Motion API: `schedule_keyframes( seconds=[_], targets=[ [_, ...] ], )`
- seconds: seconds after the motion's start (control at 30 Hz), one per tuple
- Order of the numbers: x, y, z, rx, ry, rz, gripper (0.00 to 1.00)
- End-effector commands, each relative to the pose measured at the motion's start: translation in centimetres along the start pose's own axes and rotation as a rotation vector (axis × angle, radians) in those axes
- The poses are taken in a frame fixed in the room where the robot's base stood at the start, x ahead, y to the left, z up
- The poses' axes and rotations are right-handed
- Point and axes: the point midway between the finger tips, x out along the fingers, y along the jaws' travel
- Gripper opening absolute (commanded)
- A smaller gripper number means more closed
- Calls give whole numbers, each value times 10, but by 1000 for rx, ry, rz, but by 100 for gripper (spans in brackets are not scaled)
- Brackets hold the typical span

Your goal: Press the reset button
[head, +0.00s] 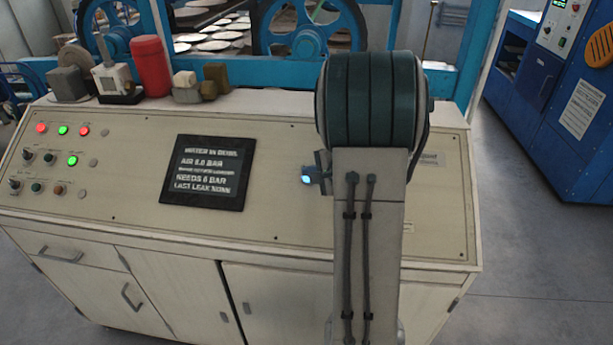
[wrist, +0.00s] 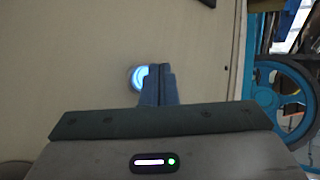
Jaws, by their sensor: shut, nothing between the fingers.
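A round button with a glowing blue-white ring (wrist: 138,76) is on the beige panel (wrist: 75,60) in the wrist view. My gripper (wrist: 160,70) is shut and empty, its blue-grey fingertips just right of the button and overlapping its right edge. I cannot tell whether they touch it. In the head view the blue light (head: 306,179) shows at the left edge of my gripper (head: 321,172), which is mostly hidden behind my arm. No label for the button is readable.
A dark sign (head: 208,172) and several small lit buttons lie left on the sloped console (head: 285,215). A red cylinder (head: 151,67) and small blocks stand along its back edge. Blue machinery with wheels (head: 313,28) is behind. A blue cabinet (head: 555,100) stands right.

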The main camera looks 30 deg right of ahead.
Motion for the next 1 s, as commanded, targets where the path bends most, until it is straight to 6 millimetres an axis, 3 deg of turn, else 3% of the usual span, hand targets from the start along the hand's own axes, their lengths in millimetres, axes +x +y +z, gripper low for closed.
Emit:
schedule_keyframes(
  seconds=[1.0],
  targets=[
    [6, 5, -4, 0, 0, 0, 0]
  ],
)
